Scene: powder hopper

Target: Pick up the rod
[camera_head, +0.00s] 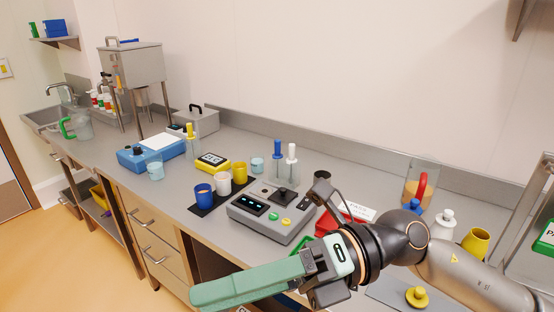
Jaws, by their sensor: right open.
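I cannot pick out the rod with certainty. Upright slender pieces with a blue top (277,150) and a white top (292,152) stand in clear vessels behind the grey console. Another with a yellow top (190,131) stands farther left, beside the blue device. My right gripper (205,293) reaches in from the right with a long pale-green finger pointing left, in front of the counter's front edge. It is open, and I see nothing held in it. It hides part of the drawers and the counter edge. My left gripper is not in view.
A grey console (272,214) stands mid-counter, beside blue (204,195), white (223,182) and yellow (239,172) cups. A steel hopper on legs (135,65) stands at the left, near the sink (50,115). Red, blue, white and yellow items crowd the right, partly behind my arm.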

